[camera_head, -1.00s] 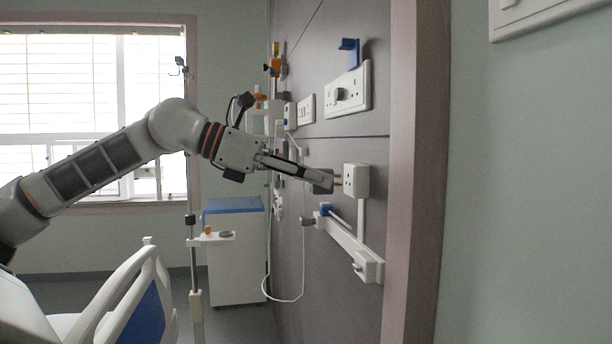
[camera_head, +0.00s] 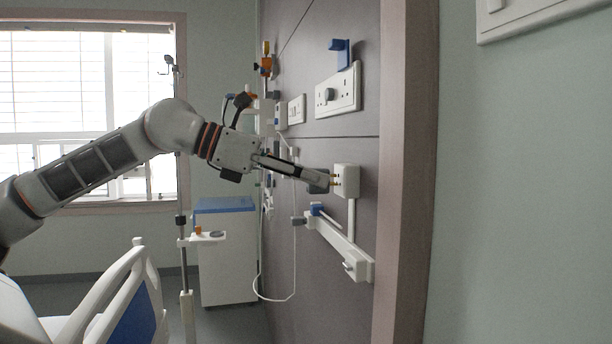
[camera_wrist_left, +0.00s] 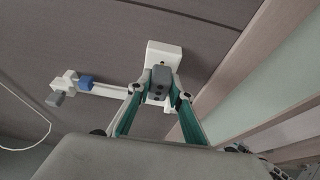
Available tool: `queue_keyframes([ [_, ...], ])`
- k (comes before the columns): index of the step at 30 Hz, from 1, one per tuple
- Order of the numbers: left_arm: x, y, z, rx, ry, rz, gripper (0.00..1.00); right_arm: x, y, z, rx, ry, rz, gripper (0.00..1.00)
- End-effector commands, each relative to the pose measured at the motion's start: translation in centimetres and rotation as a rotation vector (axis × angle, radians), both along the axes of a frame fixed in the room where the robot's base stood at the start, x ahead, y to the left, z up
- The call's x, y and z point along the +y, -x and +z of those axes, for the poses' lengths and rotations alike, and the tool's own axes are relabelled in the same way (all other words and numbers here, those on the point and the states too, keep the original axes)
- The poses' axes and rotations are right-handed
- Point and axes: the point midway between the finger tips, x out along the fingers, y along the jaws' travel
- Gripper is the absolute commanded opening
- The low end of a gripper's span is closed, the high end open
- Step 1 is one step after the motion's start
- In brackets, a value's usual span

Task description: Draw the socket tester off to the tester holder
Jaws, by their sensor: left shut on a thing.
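My left gripper (camera_head: 318,182) is shut on the socket tester (camera_head: 319,188), a dark grey block with brass pins. The pins show between the block and the white wall socket (camera_head: 347,178); I cannot tell whether their tips are still inside it. In the left wrist view the tester (camera_wrist_left: 160,76) sits between the fingertips (camera_wrist_left: 161,88), in front of the socket (camera_wrist_left: 186,58). Which fitting is the tester holder is unclear; a blue bracket (camera_head: 341,48) is on the wall above. My right gripper is not in view.
A white rail (camera_head: 335,238) with a blue clip (camera_head: 317,209) and grey end knob is below the socket. A double socket (camera_head: 343,92) is above. A bed rail (camera_head: 118,285) and a blue-topped cabinet (camera_head: 226,250) stand to the left.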

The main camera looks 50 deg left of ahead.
Motion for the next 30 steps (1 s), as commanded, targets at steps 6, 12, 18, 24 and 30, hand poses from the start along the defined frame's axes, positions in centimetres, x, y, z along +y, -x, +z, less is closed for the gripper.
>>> queue_keyframes([
  [6,-0.25,-0.45,0.00,0.001,0.002,0.000,0.00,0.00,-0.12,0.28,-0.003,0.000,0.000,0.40],
  [12,-0.40,-0.71,0.04,-0.001,0.002,-0.001,0.00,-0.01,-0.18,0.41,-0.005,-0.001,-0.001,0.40],
  [18,-0.41,-0.75,0.03,-0.001,0.002,-0.001,0.00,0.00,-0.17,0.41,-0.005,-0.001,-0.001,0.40],
  [24,-0.40,-0.75,0.02,-0.001,0.002,-0.001,0.00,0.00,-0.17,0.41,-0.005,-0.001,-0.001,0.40],
  [30,-0.56,-0.98,0.11,0.000,0.001,-0.002,0.00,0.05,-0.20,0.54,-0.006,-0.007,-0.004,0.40],
])
